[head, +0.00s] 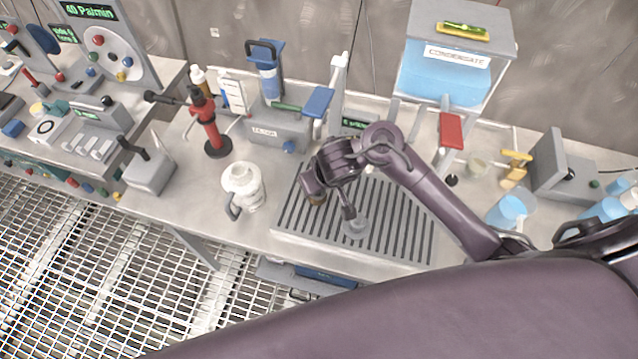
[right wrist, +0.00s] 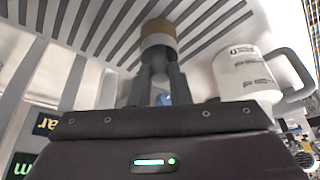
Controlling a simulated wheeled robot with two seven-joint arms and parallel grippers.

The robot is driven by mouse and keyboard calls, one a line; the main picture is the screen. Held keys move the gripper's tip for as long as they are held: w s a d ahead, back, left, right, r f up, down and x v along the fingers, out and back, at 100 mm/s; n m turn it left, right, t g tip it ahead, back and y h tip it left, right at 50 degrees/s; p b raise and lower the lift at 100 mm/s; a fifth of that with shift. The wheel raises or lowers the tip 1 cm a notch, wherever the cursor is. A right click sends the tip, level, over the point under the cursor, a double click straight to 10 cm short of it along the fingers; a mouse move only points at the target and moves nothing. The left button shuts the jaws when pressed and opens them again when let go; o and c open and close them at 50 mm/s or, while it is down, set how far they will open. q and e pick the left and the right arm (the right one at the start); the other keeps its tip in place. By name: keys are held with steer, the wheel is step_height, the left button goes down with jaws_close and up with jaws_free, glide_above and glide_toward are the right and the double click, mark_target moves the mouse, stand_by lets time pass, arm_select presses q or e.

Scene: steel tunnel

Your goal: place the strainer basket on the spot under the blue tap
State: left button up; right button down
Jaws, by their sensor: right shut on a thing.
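My right gripper (head: 350,211) reaches in from the right over the slotted drain plate (head: 408,238) and points down. In the right wrist view the basket (right wrist: 158,45) shows a pale side and a tan upper part beyond the fingers (right wrist: 158,80). I cannot tell whether it touches the plate. The blue tap lever (head: 318,102) stands behind the plate, left of my forearm. The spot under it cannot be made out, and my arm covers part of that area. My left gripper is not in view.
A white jug (head: 246,186) stands left of the plate; it is close by in the right wrist view (right wrist: 242,75). A red tap lever (head: 451,130) is at the back right, below the blue condensate tank (head: 445,75). A red-and-black stand (head: 210,125) is farther left.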

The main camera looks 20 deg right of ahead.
steer(key=shift+f, duration=0.1)
steer(key=c, duration=1.4)
jaws_free()
steer(key=shift+o, duration=0.3)
steer(key=shift+r, duration=0.25)
steer(key=s+d+r, duration=0.1)
steer(key=s, duration=0.5)
steer(key=s+d+r, duration=0.1)
steer(key=s, duration=0.6)
steer(key=shift+d+r+p, duration=0.25)
steer(key=shift+r+p, duration=0.05)
steer(key=shift+p, duration=0.15)
